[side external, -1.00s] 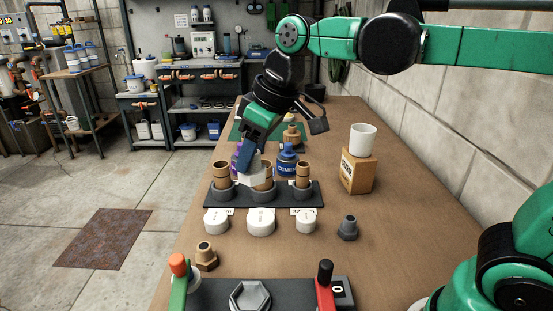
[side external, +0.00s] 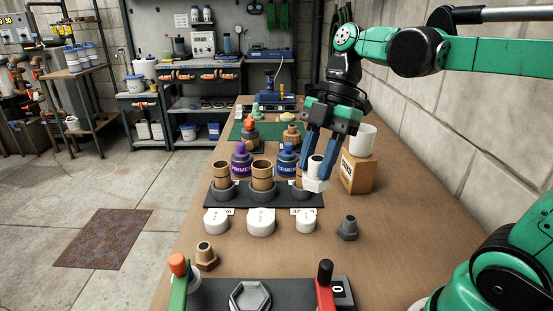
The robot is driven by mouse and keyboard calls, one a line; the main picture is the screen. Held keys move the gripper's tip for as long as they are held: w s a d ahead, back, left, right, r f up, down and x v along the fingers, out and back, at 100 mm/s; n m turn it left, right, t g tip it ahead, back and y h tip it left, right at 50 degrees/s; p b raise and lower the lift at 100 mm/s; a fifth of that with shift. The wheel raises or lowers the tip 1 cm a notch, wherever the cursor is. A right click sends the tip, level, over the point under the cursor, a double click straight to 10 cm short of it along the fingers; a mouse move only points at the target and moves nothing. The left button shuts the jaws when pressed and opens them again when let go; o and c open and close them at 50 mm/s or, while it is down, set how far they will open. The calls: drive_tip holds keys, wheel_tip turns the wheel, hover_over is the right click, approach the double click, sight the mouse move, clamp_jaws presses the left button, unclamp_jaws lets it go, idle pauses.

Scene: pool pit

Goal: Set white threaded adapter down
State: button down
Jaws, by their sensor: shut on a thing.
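The white threaded adapter (side external: 316,184) is a small white fitting with a wider lower part and a dark opening on top. My gripper (side external: 318,162) is shut on it, with its two blue fingers pointing down on either side. The adapter appears to be above the table, in front of the right end of the dark rack, and hides part of the right-hand brown fitting there. I cannot tell how high above the surface it is.
The dark rack (side external: 233,201) holds brown cylinders in grey cups, with white caps (side external: 261,222) in front. A cardboard box (side external: 357,173) carries a white cup (side external: 362,140). The brown table (side external: 420,240) is clear at right.

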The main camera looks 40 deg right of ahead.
wheel_tip(320, 180, down, 18)
drive_tip(key=shift+r, duration=0.1)
idle(0.5)
drive_tip(key=c, duration=0.5)
unclamp_jaws()
drive_tip(key=v, duration=1.2)
drive_tip(key=a+m+t+h, duration=0.1)
drive_tip(key=m+t, duration=0.1)
drive_tip(key=m, duration=0.4)
drive_tip(key=a+m+t+h, duration=0.2)
drive_tip(key=m, duration=0.4)
drive_tip(key=a+m+t+h, duration=0.1)
drive_tip(key=m+t, duration=0.2)
drive_tip(key=m, duration=0.2)
drive_tip(key=shift+w+a+r+m, duration=0.2)
drive_tip(key=shift+m, duration=0.2)
